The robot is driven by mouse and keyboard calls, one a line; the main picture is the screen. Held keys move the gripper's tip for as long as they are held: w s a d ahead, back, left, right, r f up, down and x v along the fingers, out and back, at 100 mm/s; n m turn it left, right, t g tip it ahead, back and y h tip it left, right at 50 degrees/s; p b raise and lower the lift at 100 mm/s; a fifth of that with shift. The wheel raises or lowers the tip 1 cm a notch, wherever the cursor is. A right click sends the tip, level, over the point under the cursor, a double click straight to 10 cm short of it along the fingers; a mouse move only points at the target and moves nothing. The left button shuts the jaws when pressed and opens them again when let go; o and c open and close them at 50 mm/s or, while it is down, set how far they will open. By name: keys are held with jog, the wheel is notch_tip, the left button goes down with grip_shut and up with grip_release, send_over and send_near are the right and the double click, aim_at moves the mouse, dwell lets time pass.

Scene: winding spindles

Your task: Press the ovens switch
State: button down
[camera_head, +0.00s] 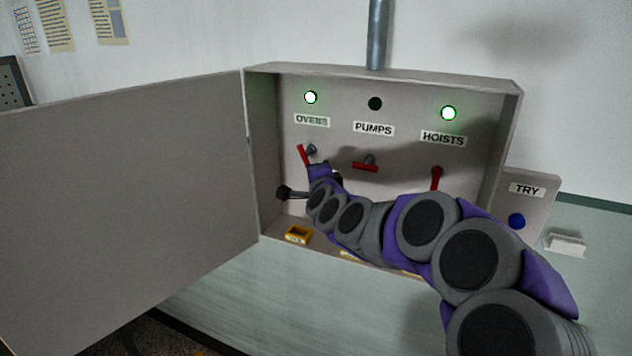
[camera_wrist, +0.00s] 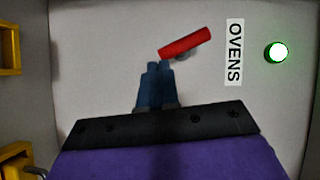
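The ovens switch is a red lever (camera_head: 303,155) on a grey pivot, below the OVENS label (camera_head: 312,121) in the open grey box. It tilts up to the left in the head view. The ovens lamp (camera_head: 310,97) glows white-green. In the wrist view the red lever (camera_wrist: 186,43) lies just beyond my gripper (camera_wrist: 159,66), slanting beside the OVENS label (camera_wrist: 234,52). My gripper's blue fingers are together and hold nothing visible. Their tips are close to the lever's near end; I cannot tell whether they touch. In the head view my arm hides the fingers.
The pumps lever (camera_head: 366,167) lies level under a dark lamp (camera_head: 375,103). The hoists lever (camera_head: 437,178) stands upright under a lit lamp (camera_head: 448,113). The box door (camera_head: 120,190) hangs open at left. A yellow item (camera_head: 299,234) rests on the box floor. A TRY button (camera_head: 516,221) is at right.

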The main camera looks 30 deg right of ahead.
jog(key=shift+w+a+f+m+t+b, duration=0.1)
jog(key=shift+w+f+m+t+b, duration=0.15)
jog(key=shift+f+m+t+b, duration=0.5)
jog(key=shift+r+g+b, duration=0.2)
jog(key=shift+g+b, duration=0.1)
jog(key=shift+g, duration=0.05)
jog(key=shift+w+a+f, duration=0.15)
jog(key=shift+w, duration=0.05)
jog(key=shift+f, duration=0.1)
